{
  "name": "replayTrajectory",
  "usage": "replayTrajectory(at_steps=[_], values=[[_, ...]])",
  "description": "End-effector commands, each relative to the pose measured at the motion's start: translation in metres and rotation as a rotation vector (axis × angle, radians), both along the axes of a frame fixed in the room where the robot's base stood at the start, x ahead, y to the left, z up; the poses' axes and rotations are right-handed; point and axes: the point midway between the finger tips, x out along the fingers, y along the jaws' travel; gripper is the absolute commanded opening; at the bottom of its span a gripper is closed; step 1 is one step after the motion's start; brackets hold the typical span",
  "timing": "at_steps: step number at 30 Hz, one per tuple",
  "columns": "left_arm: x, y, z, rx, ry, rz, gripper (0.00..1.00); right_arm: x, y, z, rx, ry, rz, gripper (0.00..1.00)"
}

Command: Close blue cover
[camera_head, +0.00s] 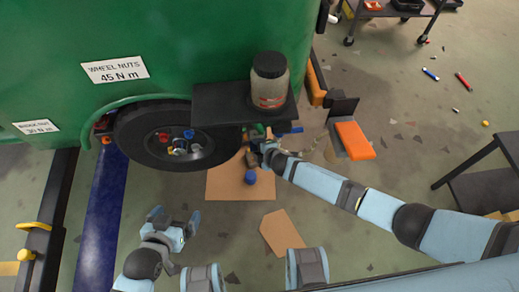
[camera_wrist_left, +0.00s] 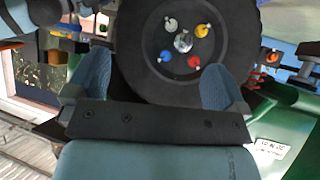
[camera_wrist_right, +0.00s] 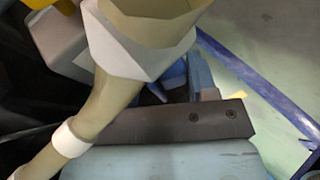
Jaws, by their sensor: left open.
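The wheel (camera_head: 140,137) hangs under the green vehicle body and carries blue, red, yellow and white nut covers. The blue cover (camera_head: 189,134) on the wheel also shows in the left wrist view (camera_wrist_left: 166,57), low left on the hub. My left gripper (camera_head: 175,216) is open and empty below the wheel, apart from it. In the left wrist view its fingers (camera_wrist_left: 156,85) frame the wheel. My right gripper (camera_head: 263,150) is under the black shelf, partly hidden. In the right wrist view a beige tube with white bands covers much of it, and I cannot tell whether it holds anything.
A jar (camera_head: 269,80) stands on the black shelf (camera_head: 220,108). A blue object (camera_head: 250,177) sits on brown cardboard (camera_head: 225,187). An orange-topped block (camera_head: 354,140) is at right. A blue beam (camera_head: 101,220) runs along the left.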

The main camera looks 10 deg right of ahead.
Motion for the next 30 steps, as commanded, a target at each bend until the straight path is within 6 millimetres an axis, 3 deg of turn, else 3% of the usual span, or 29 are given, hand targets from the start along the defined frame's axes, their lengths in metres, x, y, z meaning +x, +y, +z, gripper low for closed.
replayTrajectory(at_steps=[11, 24, 30], values=[[0.0, 0.0, 0.005, -0.001, 0.0, 0.001, 1.0, -0.007, -0.005, 0.007, -0.001, 0.0, -0.001, 0.52], [-0.003, 0.003, 0.012, -0.004, 0.029, 0.01, 1.0, -0.075, -0.04, 0.061, 0.0, 0.0, 0.001, 0.52], [-0.003, 0.004, 0.014, 0.0, 0.023, 0.01, 1.0, -0.094, -0.05, 0.076, 0.001, -0.001, 0.001, 0.52]])
